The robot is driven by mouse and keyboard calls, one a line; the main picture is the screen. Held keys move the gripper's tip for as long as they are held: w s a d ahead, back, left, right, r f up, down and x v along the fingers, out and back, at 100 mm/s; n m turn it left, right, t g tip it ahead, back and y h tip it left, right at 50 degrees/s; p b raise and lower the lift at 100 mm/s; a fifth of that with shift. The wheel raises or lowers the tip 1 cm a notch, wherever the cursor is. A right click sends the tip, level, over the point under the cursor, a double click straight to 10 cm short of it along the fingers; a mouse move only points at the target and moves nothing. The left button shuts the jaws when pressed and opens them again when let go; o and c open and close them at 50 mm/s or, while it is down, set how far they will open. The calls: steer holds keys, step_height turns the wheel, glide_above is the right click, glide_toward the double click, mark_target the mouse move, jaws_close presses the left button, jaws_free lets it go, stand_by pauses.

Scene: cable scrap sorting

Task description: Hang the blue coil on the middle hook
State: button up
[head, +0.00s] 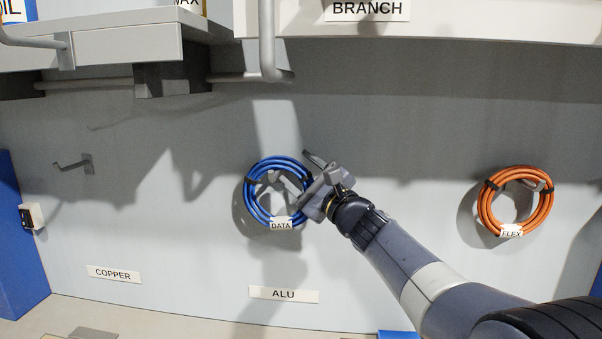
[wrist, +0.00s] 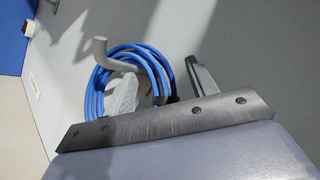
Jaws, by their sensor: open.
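The blue coil (head: 252,205), tagged DATA, hangs against the grey wall panel at the middle hook, above the ALU label. In the wrist view a grey hook (wrist: 101,50) curves up through the ring of the blue coil (wrist: 98,85). My gripper (head: 298,172) is at the coil's right side. Its jaws are apart, with one finger in front of or inside the ring and the other outside to the right. In the wrist view my gripper (wrist: 160,88) straddles the right part of the ring. I cannot tell whether a finger touches the coil.
An empty hook (head: 75,163) is on the left above the COPPER label (head: 114,274). An orange coil (head: 485,210) tagged FLEX hangs at the right. A shelf (head: 440,27) with a bent grey bar (head: 267,40) overhangs the panel. Blue side walls (head: 20,250) bound it.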

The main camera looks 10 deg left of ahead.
steer(key=b+v, duration=0.2)
steer(key=v, duration=0.8)
steer(key=shift+d, duration=0.2)
steer(key=shift+s, duration=0.1)
steer(key=p+x, duration=0.2)
steer(key=x, duration=0.8)
steer(key=shift+a, duration=0.2)
steer(key=shift+r, duration=0.1)
